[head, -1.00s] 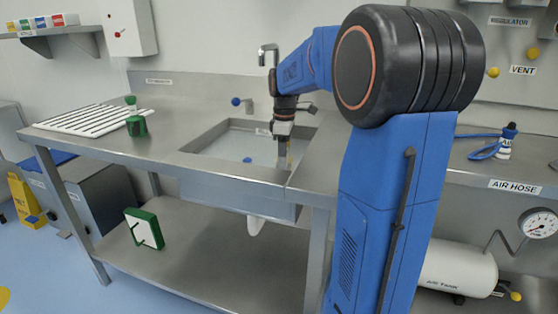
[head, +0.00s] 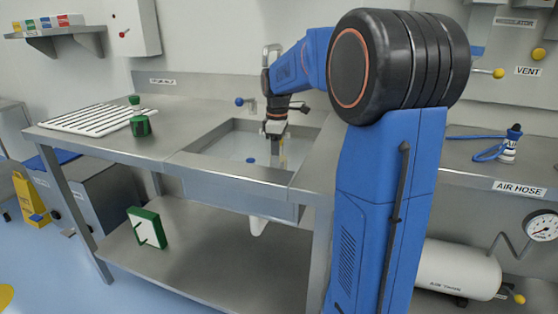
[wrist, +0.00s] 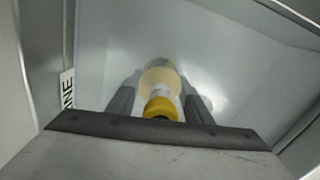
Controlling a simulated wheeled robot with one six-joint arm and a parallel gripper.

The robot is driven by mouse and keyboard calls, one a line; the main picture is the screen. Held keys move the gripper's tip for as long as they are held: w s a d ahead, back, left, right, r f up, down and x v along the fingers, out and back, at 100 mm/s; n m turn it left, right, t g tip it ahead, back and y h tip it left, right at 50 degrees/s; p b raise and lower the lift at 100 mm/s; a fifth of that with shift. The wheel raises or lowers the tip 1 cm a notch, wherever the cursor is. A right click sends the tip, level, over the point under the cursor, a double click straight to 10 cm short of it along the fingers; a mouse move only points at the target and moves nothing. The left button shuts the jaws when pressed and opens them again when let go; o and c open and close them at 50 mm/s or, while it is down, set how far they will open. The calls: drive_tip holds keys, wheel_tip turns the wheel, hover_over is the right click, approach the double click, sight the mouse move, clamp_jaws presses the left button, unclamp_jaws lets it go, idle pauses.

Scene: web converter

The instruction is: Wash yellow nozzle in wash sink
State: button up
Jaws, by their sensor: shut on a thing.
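My gripper (head: 276,140) points down inside the wash sink (head: 215,165) in the head view. In the wrist view my gripper (wrist: 160,103) is shut on the yellow nozzle (wrist: 160,106), which sits between its two dark fingers. The nozzle has a yellow collar near me, a pale middle and a wide pale yellow part beyond. In the head view only a small yellowish bit of it shows below the gripper. The sink's pale inner walls (wrist: 240,60) surround the nozzle in the wrist view. I cannot tell whether the nozzle touches the sink floor.
A tap (head: 271,55) stands behind the sink, with a blue-knobbed valve (head: 241,102) to its left. A white slatted rack (head: 95,118) and a green container (head: 140,125) stand on the left counter.

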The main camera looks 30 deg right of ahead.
drive_tip(key=shift+r, duration=8.5)
drive_tip(key=shift+f, duration=8.55)
drive_tip(key=shift+s+d, duration=1.1)
drive_tip(key=shift+s, duration=0.25)
drive_tip(key=shift+w+a, duration=1.1)
drive_tip(key=shift+w, duration=0.25)
drive_tip(key=shift+w+a, duration=1.05)
drive_tip(key=shift+w, duration=0.3)
drive_tip(key=shift+s+d, duration=1.05)
drive_tip(key=shift+s, duration=0.3)
drive_tip(key=shift+s+d, duration=1.05)
drive_tip(key=shift+s, duration=0.25)
